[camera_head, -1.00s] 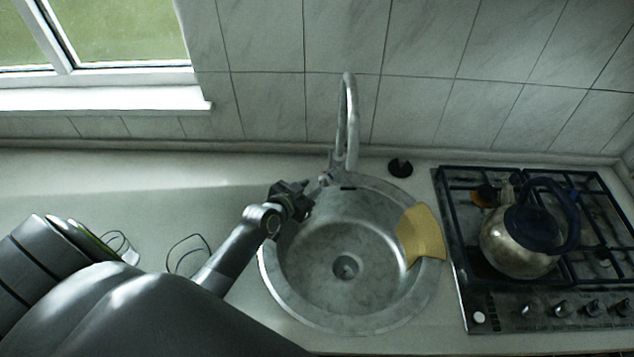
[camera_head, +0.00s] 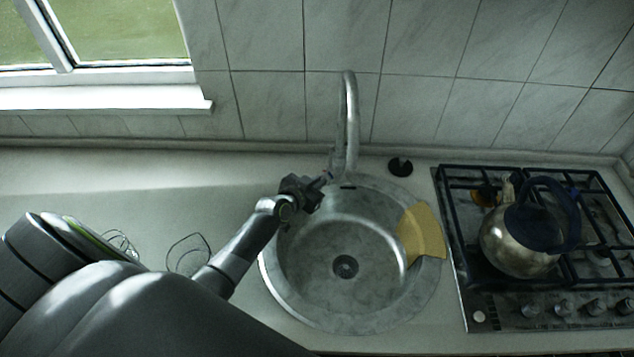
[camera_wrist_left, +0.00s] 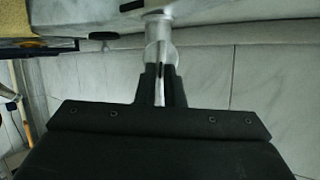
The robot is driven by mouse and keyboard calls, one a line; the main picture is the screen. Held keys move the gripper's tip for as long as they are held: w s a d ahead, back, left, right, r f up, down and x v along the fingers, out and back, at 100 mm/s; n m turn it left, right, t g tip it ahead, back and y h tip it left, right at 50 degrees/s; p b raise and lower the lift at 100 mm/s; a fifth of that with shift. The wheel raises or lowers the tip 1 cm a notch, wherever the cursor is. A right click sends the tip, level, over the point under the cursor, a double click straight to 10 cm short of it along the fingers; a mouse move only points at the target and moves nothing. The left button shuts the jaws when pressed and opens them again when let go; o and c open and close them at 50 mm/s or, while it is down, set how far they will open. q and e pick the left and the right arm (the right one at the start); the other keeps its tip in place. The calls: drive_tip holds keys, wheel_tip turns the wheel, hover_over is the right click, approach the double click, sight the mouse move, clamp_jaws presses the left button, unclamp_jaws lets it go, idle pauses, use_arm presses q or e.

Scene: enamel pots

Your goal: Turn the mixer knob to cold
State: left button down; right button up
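The steel mixer tap (camera_head: 350,115) stands upright at the back rim of the round sink (camera_head: 290,305). Its small knob is at the tap's base, mostly hidden by my left gripper (camera_head: 325,179) in the head view. In the left wrist view the knob's thin silver lever (camera_wrist_left: 158,84) lies between the two dark fingers of my left gripper (camera_wrist_left: 160,72), which are close together on both sides of it. The tap body (camera_wrist_left: 158,25) shows beyond the fingertips. My right gripper is not in view.
A yellow cloth (camera_head: 422,234) hangs over the sink's right edge. A black stopper (camera_head: 400,167) lies behind it. A gas hob (camera_head: 470,317) with a metal kettle (camera_head: 512,248) is at the right. Wire-like items (camera_head: 188,252) lie on the left counter.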

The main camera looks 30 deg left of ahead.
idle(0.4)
use_arm(q)
drive_tip(key=m+y, duration=0.1)
drive_tip(key=m+y+b, duration=0.1)
drive_tip(key=m, duration=0.1)
drive_tip(key=d+m+t+y+b, duration=0.1)
drive_tip(key=shift+s+d+f+m, duration=0.1)
drive_tip(key=shift+f+m, duration=0.2)
drive_tip(key=shift+m, duration=0.1)
idle(0.8)
idle(0.5)
drive_tip(key=c, duration=1.5)
unclamp_jaws()
drive_tip(key=shift+c, duration=0.2)
drive_tip(key=shift+s, duration=0.1)
